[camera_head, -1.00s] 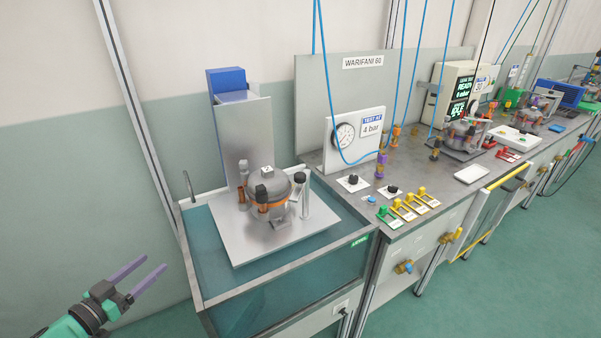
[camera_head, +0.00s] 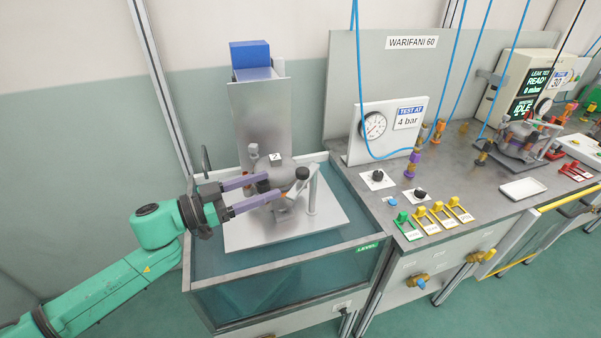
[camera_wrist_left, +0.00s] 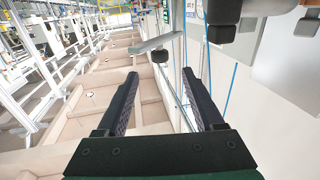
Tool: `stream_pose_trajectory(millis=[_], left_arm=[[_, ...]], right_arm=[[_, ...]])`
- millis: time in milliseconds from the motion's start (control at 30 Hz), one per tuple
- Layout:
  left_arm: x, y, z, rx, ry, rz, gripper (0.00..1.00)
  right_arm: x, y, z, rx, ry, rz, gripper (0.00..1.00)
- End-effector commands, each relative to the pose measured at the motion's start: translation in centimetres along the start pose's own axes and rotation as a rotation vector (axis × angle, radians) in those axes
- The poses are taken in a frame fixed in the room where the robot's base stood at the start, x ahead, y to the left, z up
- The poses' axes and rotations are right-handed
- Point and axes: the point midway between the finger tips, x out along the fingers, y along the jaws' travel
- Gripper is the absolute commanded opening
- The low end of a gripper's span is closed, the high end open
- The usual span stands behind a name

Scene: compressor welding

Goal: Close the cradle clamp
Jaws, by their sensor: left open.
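The cradle clamp shows as a light metal lever (camera_head: 305,186) with a black knob (camera_head: 302,173), beside a grey post at the right of the compressor (camera_head: 282,168). The compressor sits on a metal plate (camera_head: 252,237) over the tank, partly hidden behind my fingers. My left gripper (camera_head: 275,185) is open, its purple fingers reaching in front of the compressor towards the knob. In the left wrist view a black knob on a grey bar (camera_wrist_left: 150,44) appears beyond and between the open fingertips (camera_wrist_left: 160,76). I cannot tell contact; nothing is seen gripped. My right gripper is out of view.
The water tank (camera_head: 368,245) has a raised rim around the plate. An upright metal panel with a blue box (camera_head: 250,54) stands behind the compressor. The bench to the right holds a pressure gauge (camera_head: 373,125), yellow and green levers and hanging blue hoses.

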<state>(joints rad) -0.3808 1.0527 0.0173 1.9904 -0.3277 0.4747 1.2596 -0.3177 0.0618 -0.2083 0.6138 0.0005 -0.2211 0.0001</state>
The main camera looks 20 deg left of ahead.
Motion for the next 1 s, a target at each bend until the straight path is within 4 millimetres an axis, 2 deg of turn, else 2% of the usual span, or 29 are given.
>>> stream_pose_trajectory(millis=[300,500,633,833,967,1000], left_arm=[[5.2,-0.1,-0.5,0.001,0.004,-0.003,0.69],[8.3,-0.1,-0.3,0.0,0.002,-0.003,0.69],[9.0,0.0,-0.1,0.001,-0.001,-0.001,0.69],[9.0,0.0,0.1,0.001,-0.002,-0.001,0.69],[9.0,0.0,0.1,0.001,-0.001,-0.001,0.2],[9.0,0.0,0.0,0.001,-0.001,-0.001,0.04]], right_arm=[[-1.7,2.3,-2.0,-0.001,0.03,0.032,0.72],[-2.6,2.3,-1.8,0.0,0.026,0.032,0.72],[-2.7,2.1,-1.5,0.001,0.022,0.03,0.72],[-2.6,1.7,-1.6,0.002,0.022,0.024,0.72],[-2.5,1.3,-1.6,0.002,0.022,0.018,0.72],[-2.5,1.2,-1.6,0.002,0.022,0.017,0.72]])
